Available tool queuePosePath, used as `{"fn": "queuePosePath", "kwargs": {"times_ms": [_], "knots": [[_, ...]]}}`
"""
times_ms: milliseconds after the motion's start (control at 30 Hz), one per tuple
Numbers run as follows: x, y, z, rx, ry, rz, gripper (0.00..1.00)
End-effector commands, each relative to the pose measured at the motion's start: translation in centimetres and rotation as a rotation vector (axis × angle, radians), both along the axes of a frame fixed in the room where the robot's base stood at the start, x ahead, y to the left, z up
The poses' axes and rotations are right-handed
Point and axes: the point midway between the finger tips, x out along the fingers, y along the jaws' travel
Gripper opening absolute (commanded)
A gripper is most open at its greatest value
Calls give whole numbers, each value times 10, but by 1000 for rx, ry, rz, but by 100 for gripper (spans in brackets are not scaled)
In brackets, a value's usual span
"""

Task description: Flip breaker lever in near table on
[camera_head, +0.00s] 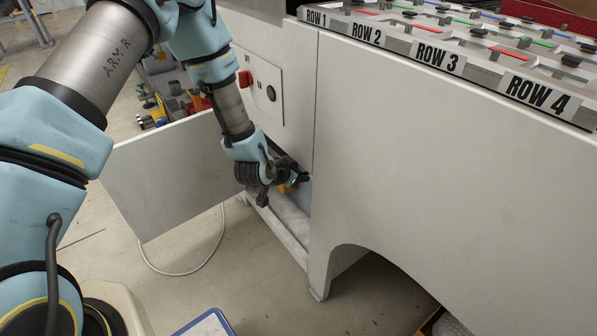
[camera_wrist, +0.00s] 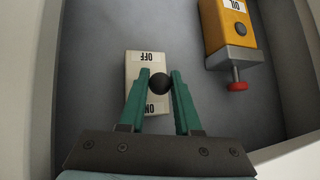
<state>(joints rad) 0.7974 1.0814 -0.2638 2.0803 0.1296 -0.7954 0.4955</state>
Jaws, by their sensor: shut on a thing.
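The breaker (camera_wrist: 133,66) is a cream box on the grey inner wall of the cabinet in the wrist view. Its labels appear upside down, OFF at the upper end and ON at the lower end. Its lever has a round black knob (camera_wrist: 159,84), which stands around the middle of the box. My gripper (camera_wrist: 159,77) has its two green fingers closed on either side of the knob. In the head view my gripper (camera_head: 301,179) reaches into the open cabinet of the table (camera_head: 420,190); the breaker is hidden there.
A yellow box labelled OIL (camera_wrist: 222,28) with a red knob (camera_wrist: 237,86) sits right of the breaker. The cabinet door (camera_head: 165,175) hangs open at left. A panel with a red switch (camera_head: 245,78) is above the opening. Cabinet walls are close around my gripper.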

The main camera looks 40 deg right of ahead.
Motion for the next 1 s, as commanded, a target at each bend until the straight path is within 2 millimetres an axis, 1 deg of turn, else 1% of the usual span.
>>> {"fn": "queuePosePath", "kwargs": {"times_ms": [433,467,700,733,1000], "knots": [[1,1,-1,15,-1,2,0],[1,1,-1,15,-1,2,33],[1,0,0,13,-1,1,60],[0,0,0,12,-1,1,61],[0,1,2,11,-1,0,61]]}}
